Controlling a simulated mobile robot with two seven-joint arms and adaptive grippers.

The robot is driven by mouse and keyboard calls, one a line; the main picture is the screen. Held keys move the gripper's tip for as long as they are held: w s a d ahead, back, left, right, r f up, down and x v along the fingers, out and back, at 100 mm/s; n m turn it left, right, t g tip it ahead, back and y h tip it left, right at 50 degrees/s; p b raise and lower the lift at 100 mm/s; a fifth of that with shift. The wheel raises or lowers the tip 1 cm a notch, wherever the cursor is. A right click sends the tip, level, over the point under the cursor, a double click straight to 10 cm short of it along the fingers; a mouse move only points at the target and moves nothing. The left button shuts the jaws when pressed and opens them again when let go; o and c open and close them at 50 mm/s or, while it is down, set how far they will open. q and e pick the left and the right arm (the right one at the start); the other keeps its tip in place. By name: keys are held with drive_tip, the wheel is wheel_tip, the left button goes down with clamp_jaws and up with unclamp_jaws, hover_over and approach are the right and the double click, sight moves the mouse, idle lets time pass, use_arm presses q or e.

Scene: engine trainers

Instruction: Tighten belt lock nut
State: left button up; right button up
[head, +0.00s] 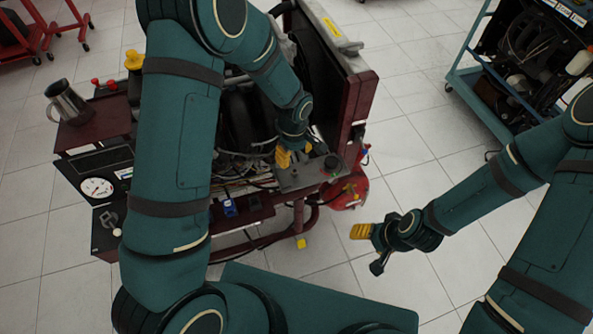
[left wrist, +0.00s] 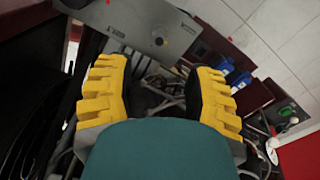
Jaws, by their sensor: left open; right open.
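The engine trainer (head: 358,92) is a dark red framed stand with an engine and cables inside, partly hidden behind my left arm. My left gripper (head: 284,157) is over the engine bay, beside a grey metal plate (head: 302,178). In the left wrist view its yellow fingers (left wrist: 160,92) are spread apart with nothing gripped between them. Cables and dark engine parts lie beyond the fingers, and the grey plate (left wrist: 150,35) is above them. I cannot make out the belt lock nut in either view. My right gripper (head: 362,231) is open and empty above the floor, right of the trainer.
A metal jug (head: 68,101) stands on the trainer's left end, above a white gauge (head: 97,187). A red tank (head: 345,191) is at the trainer's lower right. A blue-framed trainer (head: 480,85) stands at the upper right. Tiled floor (head: 415,135) between the trainers is clear.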

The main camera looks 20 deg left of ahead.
sight(295, 171)
use_arm(q)
wheel_tip(295, 171, down, 9)
drive_tip(key=shift+d+r+b, duration=0.1)
drive_tip(key=shift+b, duration=0.55)
drive_tip(key=shift+o, duration=0.2)
clamp_jaws()
